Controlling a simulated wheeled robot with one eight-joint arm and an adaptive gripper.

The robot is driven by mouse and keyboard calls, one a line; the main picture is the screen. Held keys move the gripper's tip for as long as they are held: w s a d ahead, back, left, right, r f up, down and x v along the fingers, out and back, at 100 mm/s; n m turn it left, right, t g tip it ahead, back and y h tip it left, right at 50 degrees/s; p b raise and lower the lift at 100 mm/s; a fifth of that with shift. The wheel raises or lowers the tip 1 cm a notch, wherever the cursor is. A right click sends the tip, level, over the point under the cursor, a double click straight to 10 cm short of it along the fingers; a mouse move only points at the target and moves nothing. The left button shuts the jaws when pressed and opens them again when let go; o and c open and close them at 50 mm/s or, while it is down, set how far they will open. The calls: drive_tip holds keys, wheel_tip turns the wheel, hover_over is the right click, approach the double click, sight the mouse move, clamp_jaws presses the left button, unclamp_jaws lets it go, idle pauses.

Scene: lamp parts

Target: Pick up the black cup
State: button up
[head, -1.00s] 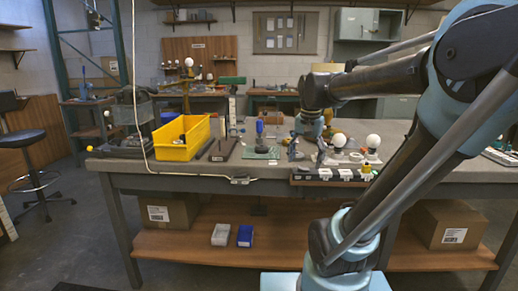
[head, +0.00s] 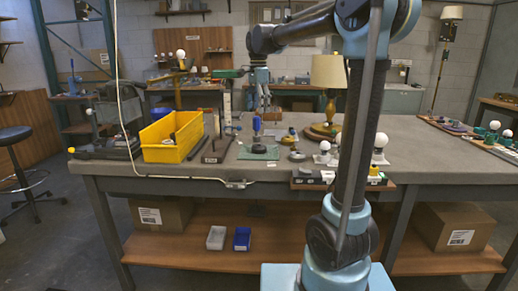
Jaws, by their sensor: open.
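My gripper (head: 264,100) hangs pointing down above the back part of the grey workbench (head: 430,165), behind a blue upright piece (head: 257,124) on a green board (head: 258,152). Its fingers are small in the picture, and nothing shows between them.
A yellow bin (head: 172,138) with parts stands left on the bench. A lamp with a cream shade (head: 328,72) stands behind. White bulbs (head: 325,146) stand near the front edge by my arm. The bench right of my arm has a clear stretch.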

hover_over(259, 148)
drive_tip(key=w, duration=0.3)
drive_tip(key=f, duration=1.1)
drive_tip(key=shift+s+a+f, duration=0.2)
drive_tip(key=shift+f, duration=0.15)
drive_tip(key=shift+w+d+f, duration=0.1)
drive_tip(key=shift+d+f, duration=0.1)
drive_tip(key=shift+f, duration=1.15)
drive_tip(key=shift+d+f, duration=0.2)
drive_tip(key=shift+f, duration=1.1)
drive_tip(key=shift+c, duration=0.5)
drive_tip(key=c, duration=1.1)
